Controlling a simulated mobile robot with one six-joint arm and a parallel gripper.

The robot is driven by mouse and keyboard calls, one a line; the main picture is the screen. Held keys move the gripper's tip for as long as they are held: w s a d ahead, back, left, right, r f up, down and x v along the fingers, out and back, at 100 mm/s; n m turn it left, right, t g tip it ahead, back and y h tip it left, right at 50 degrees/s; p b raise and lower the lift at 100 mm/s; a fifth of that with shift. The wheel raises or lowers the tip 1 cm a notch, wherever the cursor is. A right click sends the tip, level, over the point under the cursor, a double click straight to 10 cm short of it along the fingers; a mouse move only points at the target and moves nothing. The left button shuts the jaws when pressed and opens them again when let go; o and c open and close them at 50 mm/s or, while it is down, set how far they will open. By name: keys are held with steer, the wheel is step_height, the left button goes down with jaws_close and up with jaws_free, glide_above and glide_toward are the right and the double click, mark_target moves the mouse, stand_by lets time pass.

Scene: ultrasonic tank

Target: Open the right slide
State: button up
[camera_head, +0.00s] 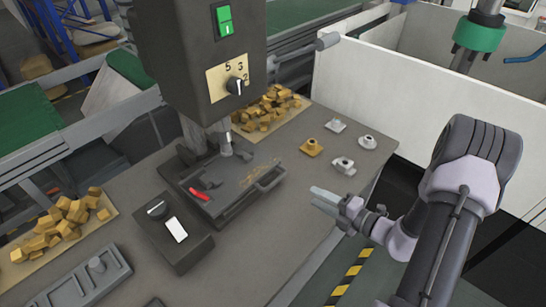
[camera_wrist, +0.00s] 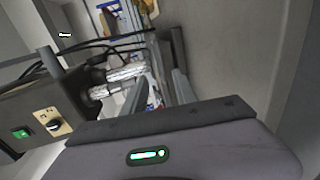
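A dark flat slide plate (camera_head: 232,201) lies on the bench under the drilling machine's head. A bar handle (camera_head: 272,180) runs along its right-hand side, and I take this to be the right slide. The slide looks pushed in, though I cannot be sure of its exact position. My gripper (camera_head: 318,198) is to the right of the handle, apart from it, near the bench's right edge. Its two fingers are parted with nothing between them. The fingers also show in the wrist view (camera_wrist: 158,88); I cannot make out the handle there.
The machine head (camera_head: 196,40) hangs above the slide. Several small metal parts, one a brass-coloured fitting (camera_head: 311,147), stand on the bench right of it. A control box (camera_head: 172,232) and a red lever (camera_head: 199,194) are left. A white wall (camera_head: 420,110) stands behind.

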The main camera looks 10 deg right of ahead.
mark_target(277, 178)
steer(key=b+x, duration=0.1)
steer(key=x, duration=0.4)
steer(key=b+x, duration=0.1)
steer(key=x, duration=0.5)
steer(key=a+b+x, duration=0.1)
steer(key=b+x, duration=0.1)
steer(key=x, duration=0.3)
steer(key=shift+s, duration=0.2)
jaws_close()
stand_by(0.5)
